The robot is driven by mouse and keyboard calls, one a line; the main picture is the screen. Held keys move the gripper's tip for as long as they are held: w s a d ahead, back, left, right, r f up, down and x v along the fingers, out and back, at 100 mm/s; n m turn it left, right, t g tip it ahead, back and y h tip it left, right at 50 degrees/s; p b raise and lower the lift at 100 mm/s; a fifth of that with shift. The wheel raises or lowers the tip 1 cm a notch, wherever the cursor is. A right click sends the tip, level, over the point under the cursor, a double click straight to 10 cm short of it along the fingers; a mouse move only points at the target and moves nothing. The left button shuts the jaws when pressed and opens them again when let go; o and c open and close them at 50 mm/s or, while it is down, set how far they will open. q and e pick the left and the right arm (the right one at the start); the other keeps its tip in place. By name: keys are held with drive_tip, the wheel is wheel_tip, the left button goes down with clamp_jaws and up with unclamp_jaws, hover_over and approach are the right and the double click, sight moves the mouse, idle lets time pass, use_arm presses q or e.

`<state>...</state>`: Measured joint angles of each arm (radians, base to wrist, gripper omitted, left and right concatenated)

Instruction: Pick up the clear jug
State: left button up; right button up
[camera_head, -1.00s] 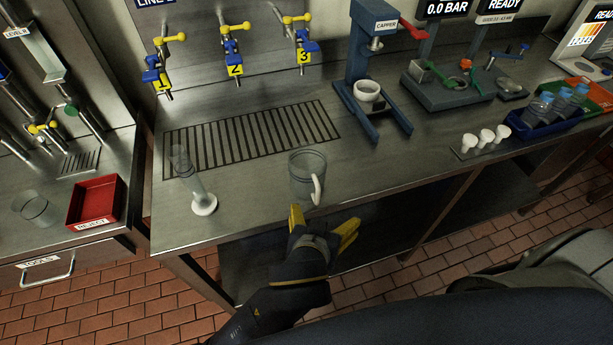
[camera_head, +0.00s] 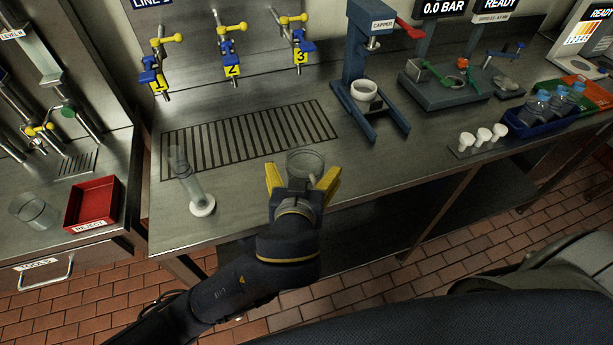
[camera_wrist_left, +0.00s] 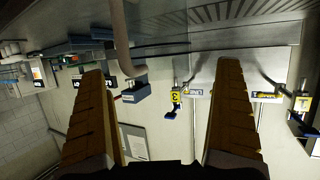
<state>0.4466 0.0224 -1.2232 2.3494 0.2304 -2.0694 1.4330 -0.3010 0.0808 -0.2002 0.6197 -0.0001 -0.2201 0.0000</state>
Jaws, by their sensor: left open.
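The clear jug (camera_head: 305,160) stands on the steel bench near its front edge, in front of the slotted drain grate. My left gripper (camera_head: 301,180) is open, with one yellow finger at each side of the jug's near part. It hides the jug's lower body and handle in the head view. In the left wrist view the jug's pale curved handle (camera_wrist_left: 122,45) shows between the two open fingers (camera_wrist_left: 160,115), closer to the left one. I cannot tell whether the fingers touch the jug. My right gripper is not in view.
A clear cylinder on a white base (camera_head: 200,207) stands left of the jug. The capper (camera_head: 372,75) stands behind right, and small white funnels (camera_head: 483,138) sit at right. Numbered valves (camera_head: 232,70) line the back. A red reject tray (camera_head: 92,222) is at far left.

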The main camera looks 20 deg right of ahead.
sight(307, 153)
use_arm(q)
drive_tip(key=shift+x, duration=2.45)
drive_tip(key=c, duration=1.6)
drive_tip(key=shift+c, duration=0.2)
